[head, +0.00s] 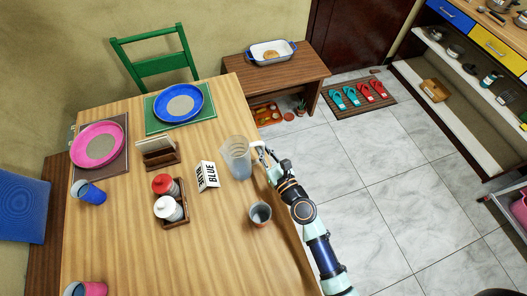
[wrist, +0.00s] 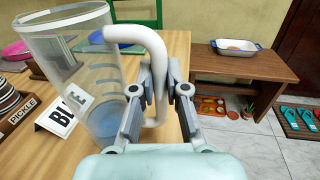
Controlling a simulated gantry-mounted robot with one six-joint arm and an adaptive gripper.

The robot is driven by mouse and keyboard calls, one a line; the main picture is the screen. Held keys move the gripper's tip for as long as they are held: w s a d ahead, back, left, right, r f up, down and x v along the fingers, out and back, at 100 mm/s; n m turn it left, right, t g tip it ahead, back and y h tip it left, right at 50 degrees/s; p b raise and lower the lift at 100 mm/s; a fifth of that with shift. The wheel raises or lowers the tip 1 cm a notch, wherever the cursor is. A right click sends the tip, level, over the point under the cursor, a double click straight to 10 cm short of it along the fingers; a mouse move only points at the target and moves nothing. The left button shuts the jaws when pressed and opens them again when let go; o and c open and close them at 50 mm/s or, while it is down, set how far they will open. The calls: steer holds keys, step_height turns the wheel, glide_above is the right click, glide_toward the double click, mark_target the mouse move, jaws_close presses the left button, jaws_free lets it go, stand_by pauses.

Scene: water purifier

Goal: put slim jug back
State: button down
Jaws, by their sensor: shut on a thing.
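The slim jug (head: 235,158) is a tall clear pitcher with a white handle, near the right edge of the wooden table. It also shows large on the left of the wrist view (wrist: 75,70), with a bluish patch seen low inside it. My gripper (head: 262,158) is at the jug's right side. In the wrist view its two fingers (wrist: 160,88) are shut on the white handle (wrist: 157,60). The jug looks about upright; I cannot tell whether its base touches the table.
The table (head: 130,225) holds a "BLUE" sign (head: 207,175), a condiment caddy (head: 172,212), a grey cup (head: 260,213), a blue cup (head: 91,193) and two plates. A brown bench (head: 290,68) with a white dish (head: 271,52) stands behind. Tiled floor is open at right.

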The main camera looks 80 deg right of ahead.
steer(key=shift+f, duration=0.15)
steer(key=c, duration=1.2)
jaws_free()
steer(key=shift+r, duration=0.25)
steer(key=b+v, duration=0.3)
steer(key=v, duration=0.9)
